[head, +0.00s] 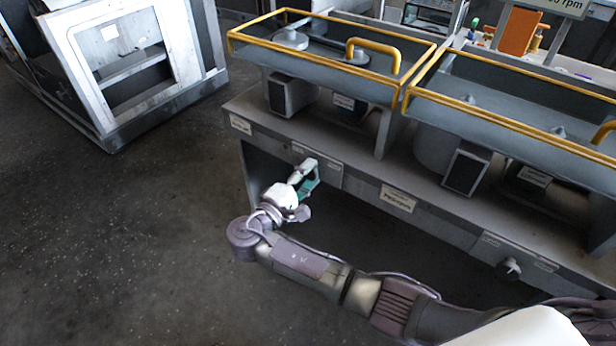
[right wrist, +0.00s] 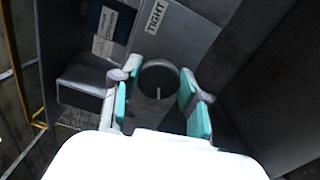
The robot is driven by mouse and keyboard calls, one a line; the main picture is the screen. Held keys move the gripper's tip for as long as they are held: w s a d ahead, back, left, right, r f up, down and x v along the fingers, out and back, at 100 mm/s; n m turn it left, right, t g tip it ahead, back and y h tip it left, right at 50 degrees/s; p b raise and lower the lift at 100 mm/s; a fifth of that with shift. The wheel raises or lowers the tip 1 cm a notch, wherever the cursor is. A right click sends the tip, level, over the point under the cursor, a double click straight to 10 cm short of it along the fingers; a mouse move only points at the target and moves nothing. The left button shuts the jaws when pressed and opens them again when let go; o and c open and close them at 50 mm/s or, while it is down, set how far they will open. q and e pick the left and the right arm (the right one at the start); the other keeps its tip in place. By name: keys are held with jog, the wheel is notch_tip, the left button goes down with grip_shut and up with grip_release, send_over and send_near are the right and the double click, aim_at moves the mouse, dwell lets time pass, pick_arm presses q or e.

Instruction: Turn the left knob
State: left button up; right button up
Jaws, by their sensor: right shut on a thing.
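My right gripper (head: 305,180) reaches the front panel of the grey bench below the left housing. The knob's face carries a short light mark. In the head view the left knob is hidden behind the gripper. My left gripper is not in view.
A second knob (head: 508,268) is at the right of the same panel. A labelled plate (head: 398,199) is between the knobs. Yellow-railed guards (head: 335,70) stand above the bench. A grey cabinet (head: 125,60) stands at the upper left. The floor (head: 110,230) at left is clear.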

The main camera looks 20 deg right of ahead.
jog(key=shift+f, duration=0.1)
dwell(0.3)
jog(key=o, duration=1.1)
jog(key=shift+o, duration=0.2)
jog(key=v, duration=0.7)
jog(key=shift+s+a, duration=0.15)
jog(key=shift+a, duration=0.1)
